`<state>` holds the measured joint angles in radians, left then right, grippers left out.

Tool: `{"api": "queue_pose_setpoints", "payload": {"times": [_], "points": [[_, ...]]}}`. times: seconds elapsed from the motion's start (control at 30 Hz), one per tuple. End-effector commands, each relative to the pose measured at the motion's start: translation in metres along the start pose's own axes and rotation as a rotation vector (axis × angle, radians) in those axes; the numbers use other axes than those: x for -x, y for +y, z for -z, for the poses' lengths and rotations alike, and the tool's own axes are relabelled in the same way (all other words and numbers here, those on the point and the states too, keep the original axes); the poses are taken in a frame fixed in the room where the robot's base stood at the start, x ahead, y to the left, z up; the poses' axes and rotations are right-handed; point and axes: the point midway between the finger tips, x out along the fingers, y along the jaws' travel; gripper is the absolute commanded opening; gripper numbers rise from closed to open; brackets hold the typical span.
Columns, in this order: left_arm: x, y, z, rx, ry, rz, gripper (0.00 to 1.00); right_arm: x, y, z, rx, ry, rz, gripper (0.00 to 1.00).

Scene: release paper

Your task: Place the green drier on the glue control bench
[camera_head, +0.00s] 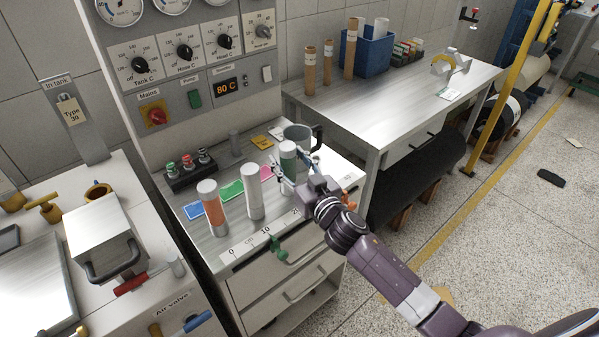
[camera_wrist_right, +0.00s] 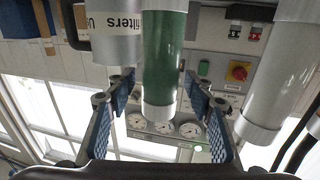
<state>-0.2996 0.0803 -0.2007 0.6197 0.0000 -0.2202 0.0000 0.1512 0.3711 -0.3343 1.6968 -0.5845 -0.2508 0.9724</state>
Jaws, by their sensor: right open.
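The green drier (camera_head: 288,154) is a green cylinder with pale grey ends. It stands upright at the right end of the glue control bench (camera_head: 236,213), next to a grey mug-like pot (camera_head: 297,133). My right gripper (camera_head: 292,170) is at the drier, with its fingers spread on either side. In the right wrist view, upside down, the green drier (camera_wrist_right: 163,55) is between the open blue-padded fingers (camera_wrist_right: 158,108), with visible gaps on both sides. The gripper hides part of the drier's lower end in the head view. My left gripper is out of view.
An orange cylinder (camera_head: 211,206) and a silver cylinder (camera_head: 252,191) stand left of the drier. Coloured cards, including a green one (camera_head: 232,190), lie behind them. The dial panel (camera_head: 190,62) rises behind the bench. A second table (camera_head: 395,105) stands to the right.

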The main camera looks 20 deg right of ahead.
Motion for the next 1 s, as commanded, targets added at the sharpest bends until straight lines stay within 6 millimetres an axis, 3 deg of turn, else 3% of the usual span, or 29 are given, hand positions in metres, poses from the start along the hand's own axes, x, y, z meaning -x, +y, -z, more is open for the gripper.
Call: {"api": "queue_pose_setpoints", "payload": {"times": [0.5,0.7,1.0], "points": [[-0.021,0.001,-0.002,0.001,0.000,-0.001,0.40,0.097,0.000,-0.004,0.000,-0.003,0.000,0.48],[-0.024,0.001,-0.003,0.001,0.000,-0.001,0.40,0.115,0.000,-0.002,-0.001,-0.001,0.000,0.48],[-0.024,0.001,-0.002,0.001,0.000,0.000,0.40,0.119,0.000,-0.001,0.000,-0.001,0.000,0.48]]}}
